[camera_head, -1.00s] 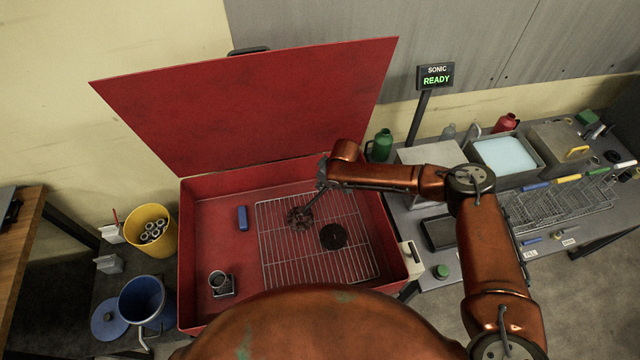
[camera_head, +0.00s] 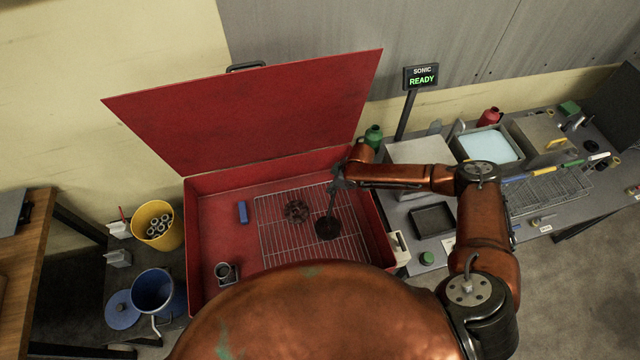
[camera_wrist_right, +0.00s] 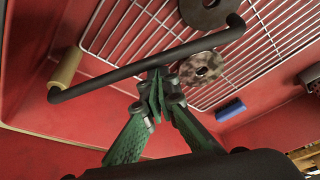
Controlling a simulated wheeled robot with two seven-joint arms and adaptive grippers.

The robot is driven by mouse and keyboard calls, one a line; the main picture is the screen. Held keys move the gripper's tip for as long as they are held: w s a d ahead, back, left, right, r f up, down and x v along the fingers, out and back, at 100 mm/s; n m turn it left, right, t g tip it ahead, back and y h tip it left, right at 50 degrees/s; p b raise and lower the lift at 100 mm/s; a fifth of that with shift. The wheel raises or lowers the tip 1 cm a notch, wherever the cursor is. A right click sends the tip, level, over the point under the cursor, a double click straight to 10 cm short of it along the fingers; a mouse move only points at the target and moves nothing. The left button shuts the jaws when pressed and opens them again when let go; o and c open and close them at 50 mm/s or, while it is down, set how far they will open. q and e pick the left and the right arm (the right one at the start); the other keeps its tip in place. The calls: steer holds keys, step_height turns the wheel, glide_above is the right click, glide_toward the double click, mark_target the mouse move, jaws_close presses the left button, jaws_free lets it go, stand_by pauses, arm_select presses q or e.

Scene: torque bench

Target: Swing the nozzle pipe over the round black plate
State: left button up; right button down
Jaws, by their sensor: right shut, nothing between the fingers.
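The nozzle pipe (camera_wrist_right: 110,76) is a dark tube running from a tan post (camera_wrist_right: 66,68) to a bent tip. In the wrist view the tip overlaps the edge of the round black plate (camera_wrist_right: 203,12). In the head view the pipe (camera_head: 332,202) reaches to the black plate (camera_head: 327,230) on the wire rack. My right gripper (camera_head: 339,182) is above the rack's right side. In the wrist view its green fingers (camera_wrist_right: 157,82) are shut and empty, with their tips right at the pipe's side; contact is hard to confirm. My left gripper is not in view.
A rusty-brown disc (camera_head: 296,211) lies on the rack (camera_head: 275,240), left of the black plate. The raised red lid (camera_head: 250,110) stands behind.

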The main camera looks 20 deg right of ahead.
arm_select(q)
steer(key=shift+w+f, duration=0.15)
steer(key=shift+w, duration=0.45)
arm_select(e)
step_height(320, 180, up, 10)
steer(key=shift+w+a, duration=0.15)
steer(key=shift+a, duration=0.1)
stand_by(0.4)
